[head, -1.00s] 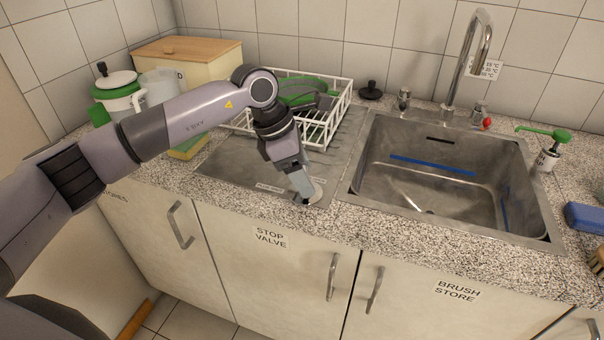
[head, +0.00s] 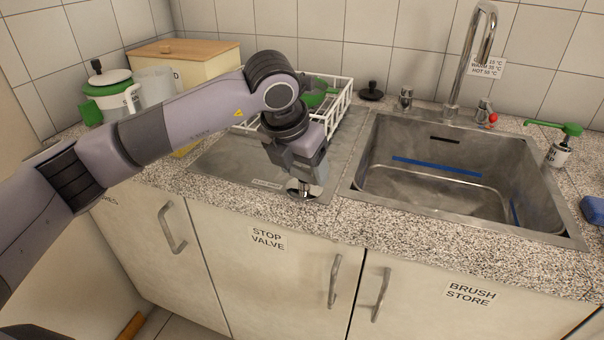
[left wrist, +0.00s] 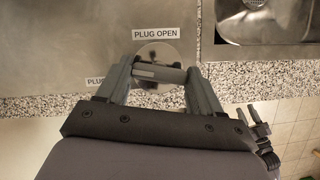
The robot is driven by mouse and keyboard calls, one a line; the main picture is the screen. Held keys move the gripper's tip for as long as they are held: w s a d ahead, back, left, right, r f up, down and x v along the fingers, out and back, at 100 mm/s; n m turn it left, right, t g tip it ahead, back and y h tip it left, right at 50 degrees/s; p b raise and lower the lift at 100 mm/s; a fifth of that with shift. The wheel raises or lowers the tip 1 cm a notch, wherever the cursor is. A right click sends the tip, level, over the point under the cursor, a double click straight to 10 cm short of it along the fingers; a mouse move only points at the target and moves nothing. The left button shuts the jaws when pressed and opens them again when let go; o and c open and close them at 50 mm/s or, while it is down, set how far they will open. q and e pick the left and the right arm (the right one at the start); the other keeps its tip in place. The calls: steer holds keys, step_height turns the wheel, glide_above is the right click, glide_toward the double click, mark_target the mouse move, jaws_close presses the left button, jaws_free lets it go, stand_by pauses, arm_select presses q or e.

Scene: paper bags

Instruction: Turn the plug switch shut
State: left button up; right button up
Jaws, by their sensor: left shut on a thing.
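The plug switch (head: 305,191) is a round, shiny metal knob at the front edge of the drainer, left of the sink. In the left wrist view its disc (left wrist: 157,52) shows with a pale bar across it, just below the label "PLUG OPEN" (left wrist: 155,34). My left gripper (head: 302,181) points down on the switch from above. In the left wrist view its two fingers (left wrist: 160,74) are on either side of the bar and shut on it. My right gripper is not in view.
The sink (head: 450,175) with its tap (head: 465,60) is to the right. A white dish rack (head: 340,105) stands behind my gripper. A lidded green and white pot (head: 112,95) and a box (head: 190,62) stand at the back left. Cupboard handles (head: 335,280) stick out below the counter.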

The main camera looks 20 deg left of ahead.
arm_select(q)
steer(key=shift+n+y+b, duration=0.4)
steer(key=shift+n+b, duration=0.1)
steer(key=shift+n, duration=0.3)
steer(key=shift+d+n, duration=0.1)
steer(key=shift+n, duration=0.2)
steer(key=shift+r, duration=0.1)
steer(key=o, duration=1.1)
steer(key=shift+c, duration=0.2)
steer(key=v, duration=0.7)
steer(key=shift+b, duration=0.35)
steer(key=shift+s, duration=0.15)
